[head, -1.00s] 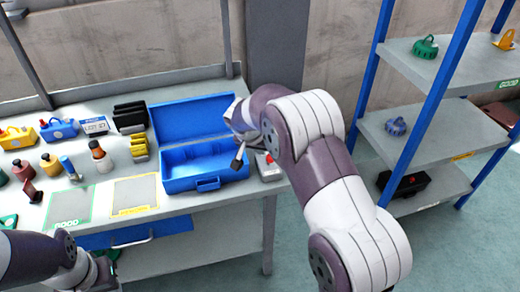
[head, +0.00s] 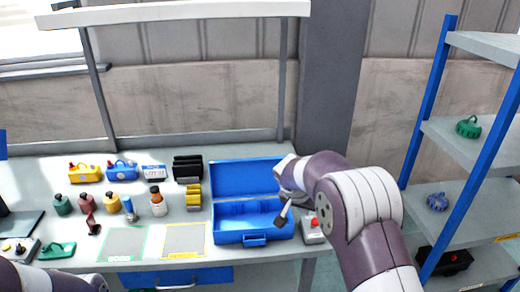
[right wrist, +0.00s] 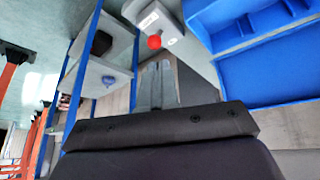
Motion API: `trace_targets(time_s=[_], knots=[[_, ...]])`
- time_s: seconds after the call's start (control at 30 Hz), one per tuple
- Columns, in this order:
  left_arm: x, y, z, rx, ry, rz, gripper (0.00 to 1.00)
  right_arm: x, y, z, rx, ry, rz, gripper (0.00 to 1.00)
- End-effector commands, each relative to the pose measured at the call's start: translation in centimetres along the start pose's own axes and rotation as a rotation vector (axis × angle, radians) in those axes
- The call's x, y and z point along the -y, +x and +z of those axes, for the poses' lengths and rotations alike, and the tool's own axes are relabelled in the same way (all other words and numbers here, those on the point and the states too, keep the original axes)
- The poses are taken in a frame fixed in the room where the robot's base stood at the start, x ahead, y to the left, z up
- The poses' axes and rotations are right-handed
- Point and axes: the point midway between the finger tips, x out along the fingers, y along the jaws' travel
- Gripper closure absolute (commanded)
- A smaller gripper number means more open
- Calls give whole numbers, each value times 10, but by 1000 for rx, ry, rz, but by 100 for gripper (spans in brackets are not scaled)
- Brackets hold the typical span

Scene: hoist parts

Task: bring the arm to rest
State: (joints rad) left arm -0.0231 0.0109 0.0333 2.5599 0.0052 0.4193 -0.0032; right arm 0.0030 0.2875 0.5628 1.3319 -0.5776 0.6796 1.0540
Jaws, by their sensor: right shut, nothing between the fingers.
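My right arm comes in from the lower right in the head view. Its gripper (head: 283,214) is shut and empty, above the right side of the open blue toolbox (head: 268,239) on the workbench. My right forearm and wrist hide part of the bench's right end. In the right wrist view, dark parts of my own gripper fill the bottom, and the blue toolbox (right wrist: 270,75) shows at upper right. My left arm shows only at the bottom left corner of the head view; its gripper is out of frame.
A blue-framed shelf (head: 463,143) stands at right. Bottles, including an amber one (head: 158,206), and two marked mats, one yellow-edged (head: 184,240), lie to the left.

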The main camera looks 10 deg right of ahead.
Motion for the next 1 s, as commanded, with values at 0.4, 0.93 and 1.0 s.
trace_targets(time_s=[0.4,0.93,1.0], knots=[[0,-4,0,0,0,0,69,-51,-39,161,293,-618,-197,100],[0,-9,-1,0,0,0,69,-101,-99,235,340,-641,-278,100],[0,-9,-1,0,0,0,69,-101,-99,235,340,-641,-278,100]])
